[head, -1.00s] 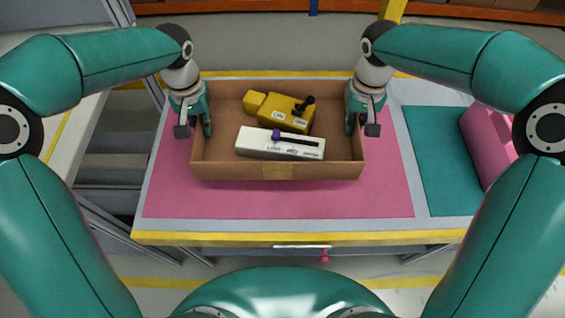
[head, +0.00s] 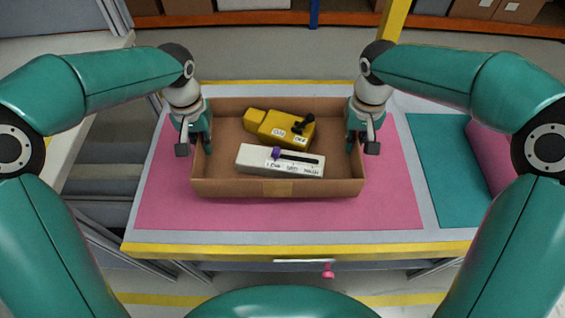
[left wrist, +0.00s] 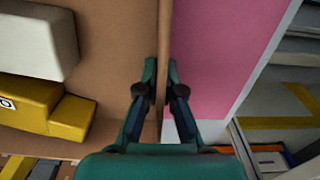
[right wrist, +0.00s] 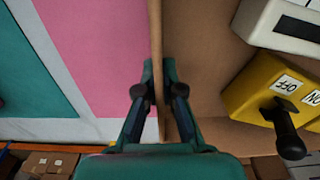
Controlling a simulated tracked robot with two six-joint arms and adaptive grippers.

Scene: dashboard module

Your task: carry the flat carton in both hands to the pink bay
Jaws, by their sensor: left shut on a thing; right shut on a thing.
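The flat carton (head: 230,187) is an open, shallow brown box over the pink bay (head: 390,190) on the table. I cannot tell whether its base touches the pink surface. My left gripper (head: 194,144) is shut on the carton's left wall, one finger on each side, as the left wrist view (left wrist: 160,80) shows. My right gripper (head: 361,143) is shut on the right wall in the same way, also in the right wrist view (right wrist: 158,80). Inside the carton lie a yellow switch box (head: 265,126) with a black lever and a white slider box (head: 255,158) with a purple knob.
A teal bay (head: 437,170) lies to the right, with a pink block (head: 492,160) on it. The table's front edge has a yellow stripe (head: 220,251), and a small pink knob (head: 328,271) sits below it. Grey steps (head: 100,180) stand to the left.

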